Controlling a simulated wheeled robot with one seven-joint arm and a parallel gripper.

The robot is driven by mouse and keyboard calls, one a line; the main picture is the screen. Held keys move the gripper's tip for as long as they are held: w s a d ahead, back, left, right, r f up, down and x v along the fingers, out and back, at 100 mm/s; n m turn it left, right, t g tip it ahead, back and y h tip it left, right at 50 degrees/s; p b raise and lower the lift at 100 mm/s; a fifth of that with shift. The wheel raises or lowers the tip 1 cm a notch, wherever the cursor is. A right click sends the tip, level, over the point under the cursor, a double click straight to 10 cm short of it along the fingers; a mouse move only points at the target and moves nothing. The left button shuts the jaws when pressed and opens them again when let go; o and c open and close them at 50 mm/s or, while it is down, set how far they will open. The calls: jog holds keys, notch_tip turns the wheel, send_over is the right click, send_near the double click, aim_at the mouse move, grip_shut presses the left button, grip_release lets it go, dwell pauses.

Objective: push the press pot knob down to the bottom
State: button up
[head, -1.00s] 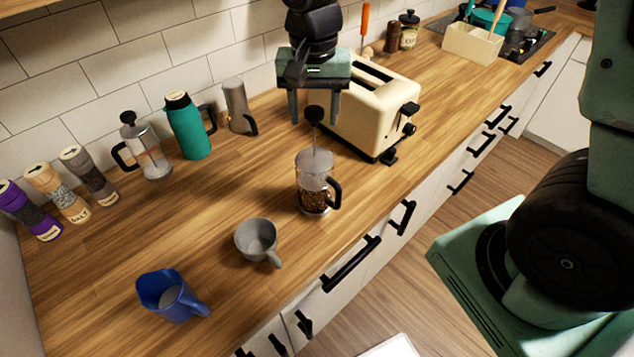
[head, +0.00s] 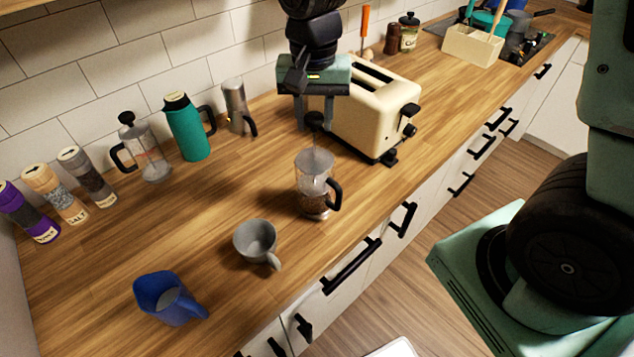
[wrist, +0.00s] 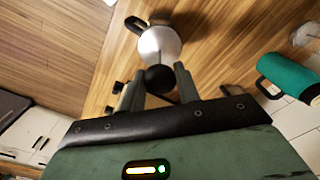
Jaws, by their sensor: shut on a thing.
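The press pot (head: 314,178) stands upright on the wooden counter, a clear glass beaker with a black handle on its right and dark brown contents low inside. Its round black knob (head: 314,120) sits on a thin rod above the lid, with part of the rod showing. My gripper (head: 315,126) comes from above, fingers down, and is shut on the knob. In the wrist view the knob (wrist: 159,78) lies between the two fingers, with the pot's pale lid (wrist: 160,45) beyond it.
A cream toaster (head: 370,110) stands just behind and right of the pot. A grey mug (head: 256,240) and a blue cup (head: 168,298) are at front left. A second press pot (head: 150,155) and a teal flask (head: 188,128) stand near the wall. The counter's front edge is close to the pot.

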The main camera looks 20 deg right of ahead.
jog(key=shift+f+b, duration=2.15)
jog(key=shift+f, duration=1.1)
jog(key=o, duration=1)
jog(key=shift+o, duration=0.2)
notch_tip(320, 180, up, 8)
jog(key=p, duration=0.7)
jog(key=shift+r, duration=0.15)
